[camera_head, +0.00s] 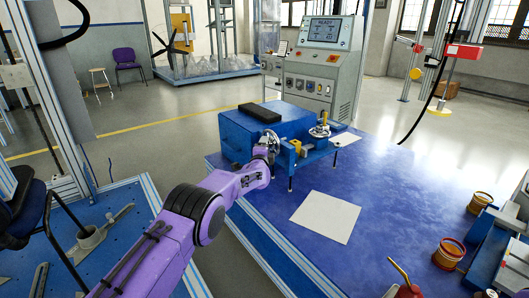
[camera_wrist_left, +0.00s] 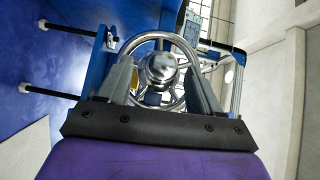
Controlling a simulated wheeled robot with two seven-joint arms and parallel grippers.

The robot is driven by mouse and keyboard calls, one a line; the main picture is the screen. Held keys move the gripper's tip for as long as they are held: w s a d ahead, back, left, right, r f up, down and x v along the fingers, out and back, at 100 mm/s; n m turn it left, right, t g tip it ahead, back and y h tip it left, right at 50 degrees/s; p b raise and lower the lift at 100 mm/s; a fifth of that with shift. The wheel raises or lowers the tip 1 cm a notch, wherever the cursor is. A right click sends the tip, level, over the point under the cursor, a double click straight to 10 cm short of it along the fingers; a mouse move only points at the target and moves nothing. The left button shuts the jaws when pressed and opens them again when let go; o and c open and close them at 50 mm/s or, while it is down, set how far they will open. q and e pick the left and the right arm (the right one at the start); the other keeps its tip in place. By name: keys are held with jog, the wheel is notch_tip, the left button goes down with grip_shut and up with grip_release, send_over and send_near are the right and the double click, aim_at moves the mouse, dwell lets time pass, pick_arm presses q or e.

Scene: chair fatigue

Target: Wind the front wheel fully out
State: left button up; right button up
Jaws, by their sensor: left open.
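A blue box-shaped fixture (camera_head: 240,128) stands on the blue table. A chrome handwheel (camera_head: 319,131) sits at its right end. A second chrome handwheel (camera_head: 274,143) is at its near face, partly hidden by my left gripper (camera_head: 268,153). In the left wrist view, a chrome wheel (camera_wrist_left: 162,37) with a round shiny hub (camera_wrist_left: 161,67) faces the camera. My left gripper (camera_wrist_left: 162,80) is open, with one finger on each side of the hub, overlapping the wheel in the picture. I cannot tell whether the fingers touch it. My right gripper is not in view.
A white sheet (camera_head: 326,217) lies on the blue table (camera_head: 400,165). A grey console (camera_head: 311,75) stands behind the fixture. Tins (camera_head: 449,253) are at the right. A black pad (camera_head: 260,112) lies on the fixture. The table's middle right is clear.

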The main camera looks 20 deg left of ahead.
pick_arm(q)
jog(key=shift+w+a, duration=0.1)
jog(key=shift+w, duration=0.15)
jog(key=c, duration=1.1)
jog(key=shift+o, duration=0.2)
jog(key=r+n+g+p, duration=0.1)
jog(key=p, duration=0.2)
jog(key=shift+g+h+p, duration=0.3)
jog(key=shift+h, duration=0.1)
jog(key=n+g+h, duration=0.2)
jog(key=n, duration=0.1)
jog(key=shift+a+g+b, duration=0.15)
jog(key=shift+g+b, duration=0.15)
jog(key=shift+g, duration=0.1)
jog(key=shift+r, duration=0.1)
